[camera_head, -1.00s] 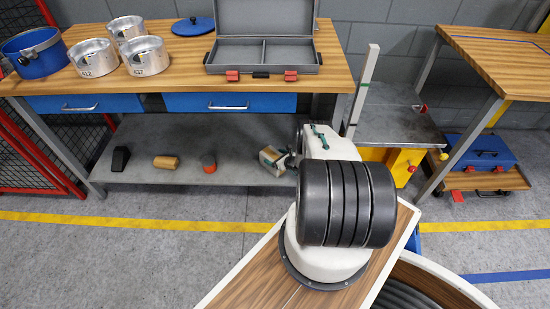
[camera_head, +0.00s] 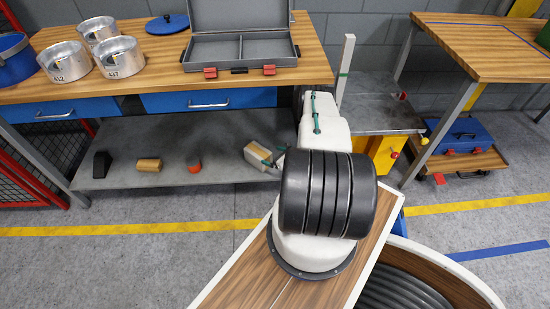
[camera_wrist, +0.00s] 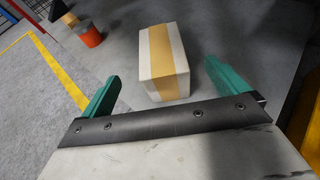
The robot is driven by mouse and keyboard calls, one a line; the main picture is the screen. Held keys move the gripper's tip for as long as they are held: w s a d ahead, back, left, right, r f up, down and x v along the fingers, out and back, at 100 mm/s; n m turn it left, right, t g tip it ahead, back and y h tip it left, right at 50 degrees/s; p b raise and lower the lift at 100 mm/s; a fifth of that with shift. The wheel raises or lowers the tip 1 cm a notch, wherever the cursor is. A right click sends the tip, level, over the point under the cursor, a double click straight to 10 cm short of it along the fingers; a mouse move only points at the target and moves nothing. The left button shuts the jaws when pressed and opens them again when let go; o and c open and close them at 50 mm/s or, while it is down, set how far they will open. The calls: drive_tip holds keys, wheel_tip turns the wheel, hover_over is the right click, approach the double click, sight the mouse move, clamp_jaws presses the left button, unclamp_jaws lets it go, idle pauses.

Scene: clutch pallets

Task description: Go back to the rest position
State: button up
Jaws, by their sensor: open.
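My gripper (camera_wrist: 160,92) shows in the wrist view with its two green fingers spread wide apart and nothing held. A white box with a tan tape band (camera_wrist: 163,62) lies beyond and between the fingers on the grey lower shelf. In the head view the same box (camera_head: 258,160) is on the lower shelf at its right end. My arm stands in front of the bench there. The gripper is mostly hidden behind my arm in the head view, with a bit of green by the box.
The lower shelf (camera_head: 200,140) also bears a black block (camera_head: 102,164), a tan cylinder (camera_head: 149,165) and an orange-red piece (camera_head: 194,166). Above, the bench holds metal pots (camera_head: 120,57) and an open grey case (camera_head: 240,50). A yellow stand (camera_head: 388,153) is close on the right. The floor in front is clear.

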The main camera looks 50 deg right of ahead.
drive_tip(key=shift+v, duration=0.8)
